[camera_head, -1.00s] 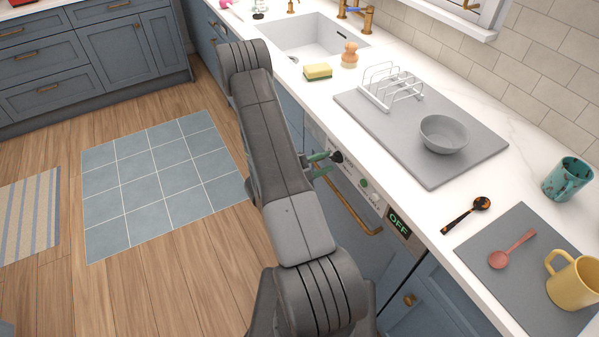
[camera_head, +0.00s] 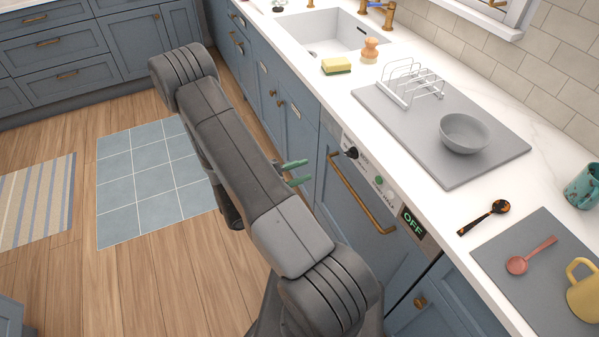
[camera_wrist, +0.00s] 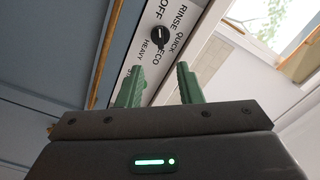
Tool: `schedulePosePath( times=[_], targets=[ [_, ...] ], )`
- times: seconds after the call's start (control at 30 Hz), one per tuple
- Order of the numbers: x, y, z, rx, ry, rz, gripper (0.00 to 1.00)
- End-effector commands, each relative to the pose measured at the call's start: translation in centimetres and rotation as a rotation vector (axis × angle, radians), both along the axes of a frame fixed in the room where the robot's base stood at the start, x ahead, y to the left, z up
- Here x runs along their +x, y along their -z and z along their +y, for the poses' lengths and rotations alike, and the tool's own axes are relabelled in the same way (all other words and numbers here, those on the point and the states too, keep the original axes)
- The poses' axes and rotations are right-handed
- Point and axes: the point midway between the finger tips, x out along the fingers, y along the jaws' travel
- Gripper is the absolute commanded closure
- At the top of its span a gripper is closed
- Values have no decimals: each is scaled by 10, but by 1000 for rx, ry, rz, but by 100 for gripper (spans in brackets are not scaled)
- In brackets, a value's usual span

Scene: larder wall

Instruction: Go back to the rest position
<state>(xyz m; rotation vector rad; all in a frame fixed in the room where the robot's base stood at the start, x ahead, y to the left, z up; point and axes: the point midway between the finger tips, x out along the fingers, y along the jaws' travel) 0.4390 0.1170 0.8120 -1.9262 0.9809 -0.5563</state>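My gripper (camera_head: 296,173) has green fingers and sits low beside my arm, in front of the dishwasher in the head view. In the wrist view my gripper (camera_wrist: 158,88) has its two fingers apart with nothing between them. The dishwasher's black dial (camera_wrist: 160,36) shows just beyond the fingertips, apart from them, with words such as OFF, RINSE, QUICK, ECO and HEAVY around it. The same dial (camera_head: 351,153) is on the control panel in the head view, where a display (camera_head: 412,222) reads OFF.
The dishwasher's brass handle (camera_head: 360,200) juts out close to my gripper. The worktop holds a drying mat (camera_head: 440,172) with a rack and bowl (camera_head: 465,133), a sponge (camera_head: 336,66), spoons and mugs. Open wooden floor (camera_head: 60,290) and a blue tiled mat (camera_head: 150,175) lie left.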

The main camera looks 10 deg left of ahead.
Motion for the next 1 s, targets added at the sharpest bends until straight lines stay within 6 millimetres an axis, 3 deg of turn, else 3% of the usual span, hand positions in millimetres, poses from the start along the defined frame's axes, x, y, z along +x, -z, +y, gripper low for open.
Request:
schedulePosePath(
  times=[0.63, 1.0],
  targets=[
    [0, 0, -1, 0, 1, 0, 67],
    [22, -1, -32, -1, 4, 1, 67]
  ],
)
